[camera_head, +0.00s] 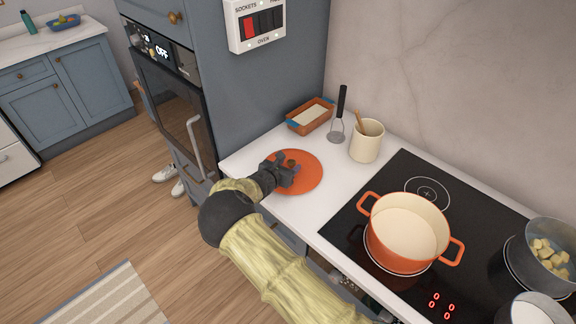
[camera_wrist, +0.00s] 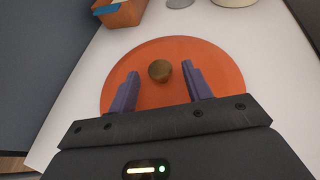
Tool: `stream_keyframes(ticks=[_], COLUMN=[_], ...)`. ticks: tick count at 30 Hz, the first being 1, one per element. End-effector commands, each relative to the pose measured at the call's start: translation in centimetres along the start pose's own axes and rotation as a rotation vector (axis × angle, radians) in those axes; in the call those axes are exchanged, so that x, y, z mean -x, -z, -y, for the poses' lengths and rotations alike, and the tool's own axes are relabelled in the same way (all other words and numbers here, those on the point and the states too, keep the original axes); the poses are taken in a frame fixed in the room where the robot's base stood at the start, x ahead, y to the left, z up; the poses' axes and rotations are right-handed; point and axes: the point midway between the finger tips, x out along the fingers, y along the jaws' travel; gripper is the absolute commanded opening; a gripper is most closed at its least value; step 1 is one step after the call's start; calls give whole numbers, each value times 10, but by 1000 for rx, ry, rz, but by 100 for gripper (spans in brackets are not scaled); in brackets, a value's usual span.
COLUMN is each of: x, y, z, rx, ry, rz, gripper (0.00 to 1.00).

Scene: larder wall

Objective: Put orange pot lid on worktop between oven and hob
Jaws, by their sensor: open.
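The orange pot lid (camera_head: 305,170) lies flat on the white worktop (camera_head: 322,210) between the oven (camera_head: 178,100) and the black hob (camera_head: 352,206). Its round brass-coloured knob (camera_wrist: 160,71) shows in the wrist view, where the lid (camera_wrist: 215,62) fills the middle. My gripper (camera_head: 289,170) is over the lid. In the wrist view my gripper (camera_wrist: 160,82) is open, with one finger on each side of the knob and visible gaps between. The head view partly hides the knob behind my gripper. An orange pot (camera_head: 408,232) without a lid stands on the hob.
An orange baking dish (camera_head: 310,116), a masher (camera_head: 339,118) and a cream utensil crock (camera_head: 366,141) stand behind the lid. A pan of pale cubes (camera_head: 547,257) is at the right of the hob. A socket panel (camera_head: 256,22) is on the tall blue unit.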

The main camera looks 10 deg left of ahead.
Motion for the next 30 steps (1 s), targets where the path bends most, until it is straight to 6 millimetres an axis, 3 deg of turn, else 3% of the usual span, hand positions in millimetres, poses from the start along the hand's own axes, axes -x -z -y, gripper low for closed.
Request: stream_keyframes(ticks=[16,21,30], x=[99,112,112], y=[2,1,1], z=[-1,0,0], rx=[-1,0,0], ry=[-2,0,0], rz=[-1,-1,0], gripper=[50,50,50])
